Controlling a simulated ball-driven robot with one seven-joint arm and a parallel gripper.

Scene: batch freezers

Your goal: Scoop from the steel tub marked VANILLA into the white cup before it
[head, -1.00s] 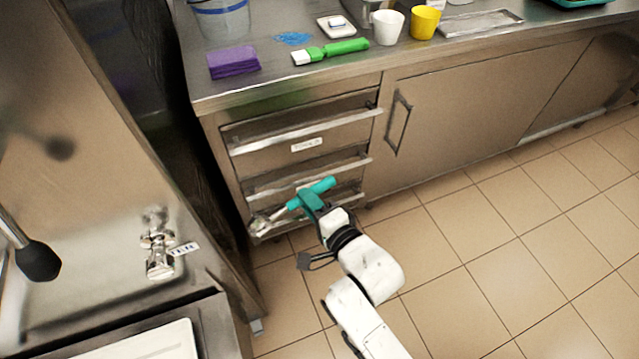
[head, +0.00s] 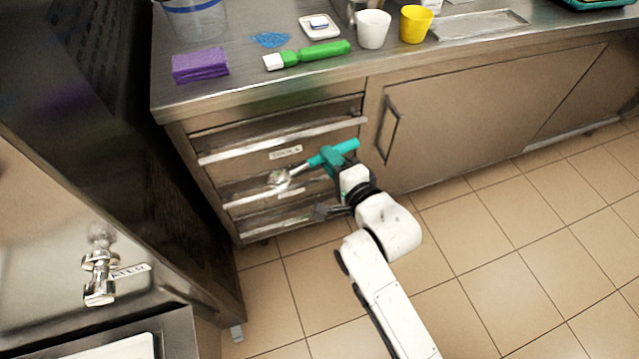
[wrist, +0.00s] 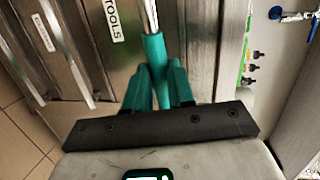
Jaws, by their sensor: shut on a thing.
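My gripper (head: 330,160) is shut on the teal handle of a metal scoop (head: 344,147). The scoop's bowl points left, in front of the drawers. In the wrist view the teal handle (wrist: 155,60) sits between the two teal fingers (wrist: 160,88), with the metal shaft running up out of the picture. The white cup (head: 373,30) stands upright on the counter, beyond and above the gripper. A steel container (head: 345,10) shows partly behind the cup, cut off by the top edge; I cannot read any mark on it.
The steel counter (head: 275,90) carries a purple cloth stack (head: 200,65), a green-handled brush (head: 310,55), a small scale (head: 319,26), a yellow cup (head: 416,23), a clear bucket (head: 195,18) and a shallow tray (head: 478,25). Drawers (head: 290,135) are below. The tiled floor at right is clear.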

